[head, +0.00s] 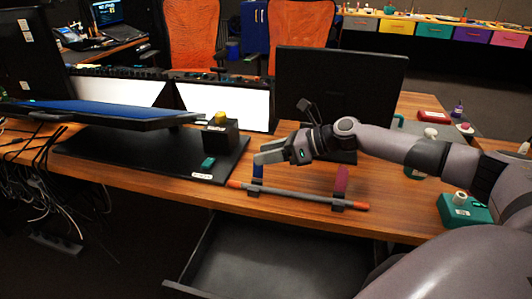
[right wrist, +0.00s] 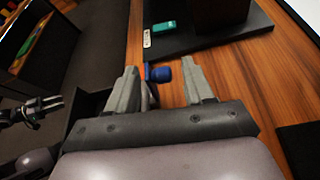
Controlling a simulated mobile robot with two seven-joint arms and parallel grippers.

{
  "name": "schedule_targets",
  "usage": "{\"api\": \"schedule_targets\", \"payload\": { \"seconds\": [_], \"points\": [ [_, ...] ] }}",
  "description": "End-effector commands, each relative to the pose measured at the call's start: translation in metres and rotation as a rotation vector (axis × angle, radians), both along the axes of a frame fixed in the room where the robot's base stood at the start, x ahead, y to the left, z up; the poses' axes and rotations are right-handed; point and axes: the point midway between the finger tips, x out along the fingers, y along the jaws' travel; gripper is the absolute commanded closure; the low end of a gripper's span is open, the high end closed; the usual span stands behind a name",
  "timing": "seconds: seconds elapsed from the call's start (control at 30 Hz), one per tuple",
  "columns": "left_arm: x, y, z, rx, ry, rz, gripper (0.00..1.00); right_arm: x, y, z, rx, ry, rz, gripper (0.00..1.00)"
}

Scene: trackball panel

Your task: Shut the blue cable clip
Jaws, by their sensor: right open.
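The blue cable clip (head: 257,178) is near the table's front edge, its blue flap standing up from a dark base on the left part of a grey rod-like cable (head: 297,194) with orange ends. My right gripper (head: 258,157) is open just above and behind the flap, coming from the right. In the right wrist view the blue clip (right wrist: 160,74) shows between the two spread fingers (right wrist: 162,88), nearer the left one. Its lower part is partly hidden by that finger, and I cannot tell whether they touch.
A pink clip (head: 341,180) stands upright farther right on the cable. Behind is a dark mat (head: 150,158) with a black box (head: 220,138) bearing a yellow ball, and a small teal piece (head: 208,162). A dark drawer (head: 275,262) is open below the table edge.

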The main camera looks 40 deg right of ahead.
Motion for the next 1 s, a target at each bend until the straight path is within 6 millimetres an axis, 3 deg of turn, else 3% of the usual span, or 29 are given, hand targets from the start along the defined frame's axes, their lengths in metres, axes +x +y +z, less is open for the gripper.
{"api": "schedule_targets", "payload": {
  "seconds": [0.37, 0.47, 0.53, 1.0],
  "points": [
    [0.000, -0.001, -0.001, -0.002, 0.002, 0.003, 0.55, 0.005, 0.005, -0.003, -0.002, -0.001, 0.000, 0.48],
    [0.000, -0.001, -0.001, -0.006, 0.001, 0.006, 0.55, 0.005, 0.005, -0.003, -0.002, -0.001, 0.000, 0.74],
    [0.000, -0.002, -0.001, -0.008, 0.002, 0.007, 0.55, 0.005, 0.004, -0.003, -0.002, -0.002, -0.001, 0.97],
    [-0.001, -0.002, 0.012, -0.008, 0.004, 0.007, 0.55, 0.003, 0.006, 0.001, -0.046, -0.036, -0.005, 0.98]
  ]
}}
